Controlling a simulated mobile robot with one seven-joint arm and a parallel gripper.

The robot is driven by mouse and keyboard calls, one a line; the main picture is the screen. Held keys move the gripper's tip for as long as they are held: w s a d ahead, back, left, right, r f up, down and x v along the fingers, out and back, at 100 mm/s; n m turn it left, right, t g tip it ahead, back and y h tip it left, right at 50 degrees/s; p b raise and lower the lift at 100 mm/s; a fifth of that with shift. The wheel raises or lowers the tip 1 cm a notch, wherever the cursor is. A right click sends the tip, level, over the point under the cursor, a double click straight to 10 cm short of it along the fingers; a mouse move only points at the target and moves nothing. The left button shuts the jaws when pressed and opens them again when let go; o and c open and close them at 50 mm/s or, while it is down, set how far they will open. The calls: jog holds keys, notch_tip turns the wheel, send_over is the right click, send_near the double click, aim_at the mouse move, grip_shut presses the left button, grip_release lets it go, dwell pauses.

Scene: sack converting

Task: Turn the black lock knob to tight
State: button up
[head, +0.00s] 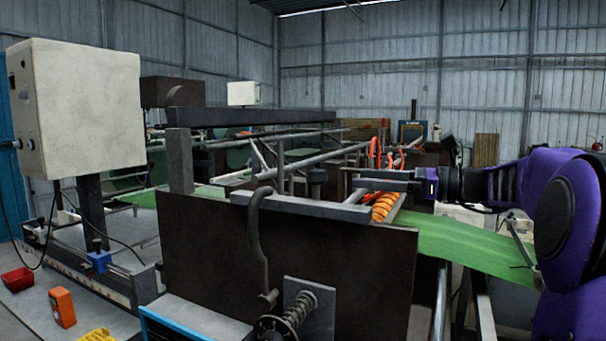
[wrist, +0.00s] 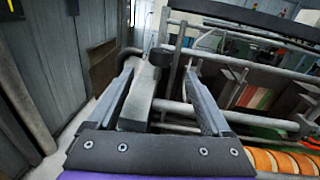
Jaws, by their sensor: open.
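In the wrist view the dark knob (wrist: 160,56) shows ahead, between the two fingertips in the picture. My gripper (head: 356,182) is to the right of the knob in the head view, with its fingers pointing left at about the knob's height. A gap shows between fingertips and knob there. In the wrist view my gripper (wrist: 164,66) is open, its fingers spread and empty. Any tightness mark on the knob is too small to see.
A curved grey handle (head: 256,235) and a spring (head: 300,308) are on the front of the dark machine panel (head: 200,250). An orange striped roller (head: 384,206) and green sheet (head: 470,246) lie below my gripper. A pale control box (head: 80,108) stands left.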

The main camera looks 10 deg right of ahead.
aim_at(317, 175)
jog(key=x, duration=1.4)
jog(key=shift+w+a, duration=0.1)
grip_shut()
